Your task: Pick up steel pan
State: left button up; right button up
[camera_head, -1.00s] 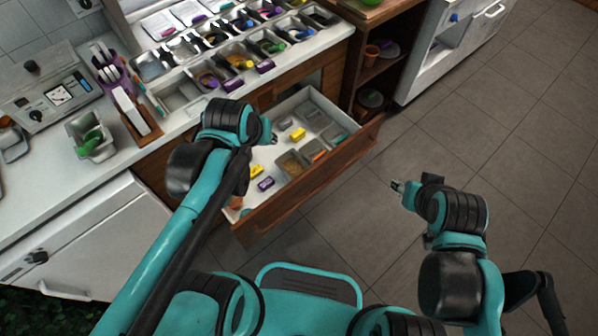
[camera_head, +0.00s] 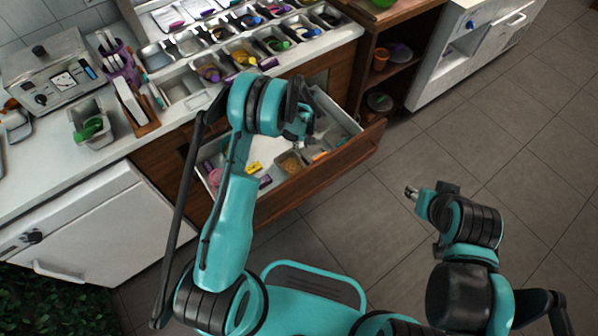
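Several small steel pans lie in the open drawer (camera_head: 322,178), and one with a tan filling (camera_head: 291,163) shows near its front. Other steel pans stand in rows on the counter, among them an empty-looking steel pan (camera_head: 156,56). I cannot tell which pan is the task's own. My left gripper (camera_head: 303,130) is above the drawer's back part, with its fingers pointing down. My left arm hides much of the drawer, and I cannot see whether the fingers hold anything. My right gripper (camera_head: 411,192) hangs over the floor, right of the drawer, with no pan near it.
A steel bin with a green thing (camera_head: 90,127) and a grey appliance (camera_head: 52,79) stand on the counter at left. A wooden shelf (camera_head: 396,60) with small pots stands right of the drawer. The tiled floor at right is clear.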

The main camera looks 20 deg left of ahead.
pick_arm(q)
jog(key=n+b, duration=0.1)
send_near(303, 166)
jog(key=shift+g, duration=0.4)
jog(key=f, duration=0.5)
jog(key=shift+w+a+f, duration=0.15)
jog(key=shift+w+a, duration=0.1)
jog(key=shift+a, duration=0.1)
notch_tip(303, 166, down, 5)
jog(key=b, duration=0.3)
jog(key=shift+d+f, duration=0.1)
jog(key=shift+c, duration=0.7)
grip_shut()
